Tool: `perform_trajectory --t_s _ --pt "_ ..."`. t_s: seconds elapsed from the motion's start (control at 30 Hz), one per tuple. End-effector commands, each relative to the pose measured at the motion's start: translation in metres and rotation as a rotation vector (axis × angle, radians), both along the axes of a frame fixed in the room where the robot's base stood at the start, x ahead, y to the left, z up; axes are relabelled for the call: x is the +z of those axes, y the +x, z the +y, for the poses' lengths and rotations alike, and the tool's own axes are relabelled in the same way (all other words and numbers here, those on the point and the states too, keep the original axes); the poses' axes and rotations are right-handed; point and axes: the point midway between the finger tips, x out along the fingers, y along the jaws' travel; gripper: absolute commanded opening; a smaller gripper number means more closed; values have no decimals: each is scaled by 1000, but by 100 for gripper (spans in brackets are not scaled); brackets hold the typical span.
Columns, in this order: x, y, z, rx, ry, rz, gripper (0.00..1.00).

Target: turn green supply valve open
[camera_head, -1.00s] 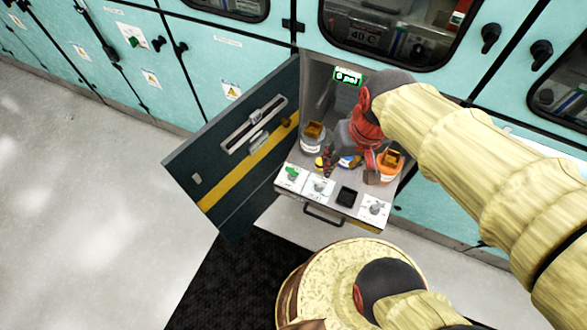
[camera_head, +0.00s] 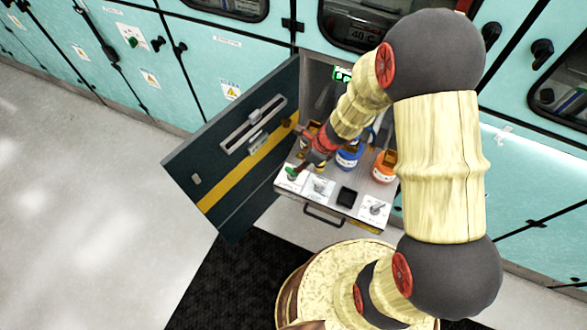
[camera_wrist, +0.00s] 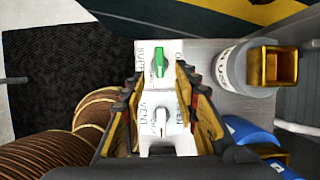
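The green supply valve (camera_head: 291,174) is a small green handle on a white plate at the front left of the pull-out shelf. In the wrist view the green handle (camera_wrist: 160,61) points along the picture's up-down direction, just beyond and between my fingertips. My gripper (camera_wrist: 159,78) is open, its two fingers apart on either side of the white plates, with nothing between them. In the head view my gripper (camera_head: 306,166) hangs close to the green valve. Contact with the handle cannot be made out.
A white vent valve (camera_wrist: 161,122) sits beside the green one. Blue (camera_head: 349,155) and orange (camera_head: 384,167) containers and a grey one (camera_wrist: 244,68) stand behind. Another white valve (camera_head: 374,207) is at front right. The open cabinet door (camera_head: 235,150) borders the left.

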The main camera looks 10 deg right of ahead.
Motion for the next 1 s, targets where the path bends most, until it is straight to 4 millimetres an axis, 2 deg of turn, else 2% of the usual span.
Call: perform_trajectory --t_s 0.17,0.4,0.53,0.7,1.0 --pt "-14 2 5 -15 5 8 30" --pt "-50 10 16 -12 4 7 30" --pt "-63 15 21 -10 4 5 30" --pt "-71 17 24 -12 4 4 30" --pt "-71 17 25 -12 4 4 29"
